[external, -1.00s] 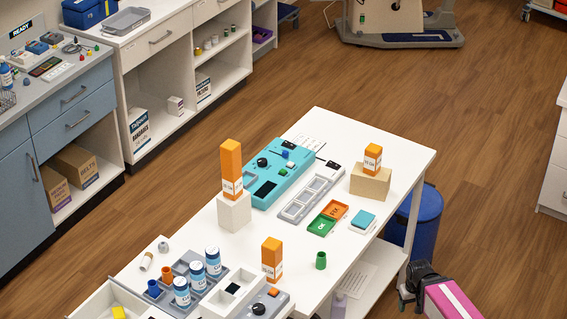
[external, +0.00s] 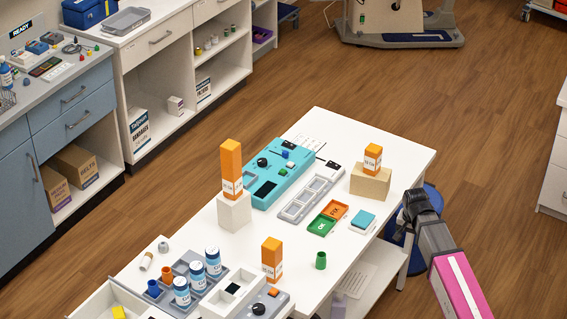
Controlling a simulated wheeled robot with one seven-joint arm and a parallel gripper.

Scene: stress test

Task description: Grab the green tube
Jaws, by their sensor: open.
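The green tube (external: 321,260) is a small upright cylinder on the white table (external: 290,262), near its right front edge. It stands apart from the orange box (external: 271,258) to its left. My gripper (external: 408,222) is just off the table's right edge, up and to the right of the tube and well clear of it. It is open. Its fingers are dark and small in this view, and nothing shows between them.
Green and orange trays (external: 328,219) and a teal-topped box (external: 362,220) lie between my gripper and the table's middle. An orange box stands on a tan block (external: 370,182). A blue bin (external: 432,200) is behind my arm.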

